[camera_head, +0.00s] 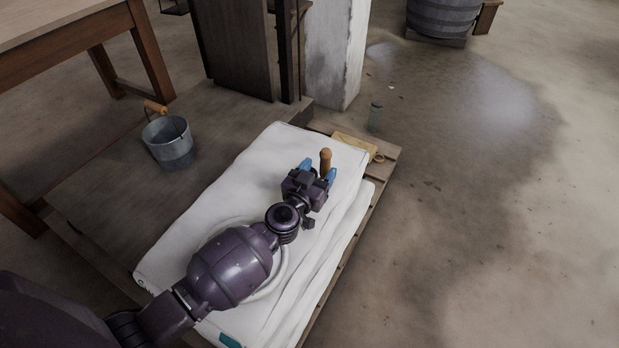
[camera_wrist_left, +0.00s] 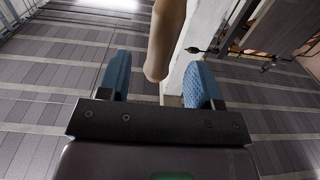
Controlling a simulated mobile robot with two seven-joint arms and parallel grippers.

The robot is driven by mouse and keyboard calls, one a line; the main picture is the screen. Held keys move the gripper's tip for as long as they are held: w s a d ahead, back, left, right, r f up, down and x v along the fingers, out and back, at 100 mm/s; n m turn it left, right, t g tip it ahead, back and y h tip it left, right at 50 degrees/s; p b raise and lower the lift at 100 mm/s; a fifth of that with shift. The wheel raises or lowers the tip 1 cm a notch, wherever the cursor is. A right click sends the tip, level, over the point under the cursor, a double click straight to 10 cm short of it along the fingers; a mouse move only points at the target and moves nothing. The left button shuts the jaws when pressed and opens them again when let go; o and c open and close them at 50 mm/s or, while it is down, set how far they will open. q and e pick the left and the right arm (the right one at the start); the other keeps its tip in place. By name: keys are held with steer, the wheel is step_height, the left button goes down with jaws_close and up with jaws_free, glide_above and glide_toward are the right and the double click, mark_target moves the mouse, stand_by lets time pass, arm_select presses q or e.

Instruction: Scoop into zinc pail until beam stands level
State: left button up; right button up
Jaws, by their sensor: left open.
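The zinc pail (camera_head: 168,146) stands upright on the dark wooden platform at left, its bail with a wooden grip (camera_head: 155,106) leaning to its rim. My left gripper (camera_head: 318,172) is over the far part of the white sacks, its blue fingers open. A brown wooden handle (camera_head: 325,160), perhaps the scoop's, stands upright at the fingers. In the left wrist view the handle (camera_wrist_left: 164,40) shows between the two open fingertips (camera_wrist_left: 158,78), with gaps on both sides. The rest of the tool is hidden. No beam is clearly visible. My right gripper is not in view.
White sacks (camera_head: 240,175) lie stacked on a wooden pallet (camera_head: 384,160). A green bottle (camera_head: 375,117) stands beyond them. A dark cabinet-like post (camera_head: 235,50) and pale pillar (camera_head: 338,50) rise behind. A table (camera_head: 60,35) is at left, a barrel (camera_head: 443,15) far back; the right floor is clear.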

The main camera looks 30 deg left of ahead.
mark_target(323, 166)
arm_select(q)
steer(key=w, duration=0.3)
steer(key=shift+w+f+b, duration=0.1)
steer(key=shift+f+b, duration=0.15)
steer(key=shift+b, duration=0.15)
steer(key=shift+w+r, duration=0.15)
steer(key=shift+w, duration=0.2)
jaws_close()
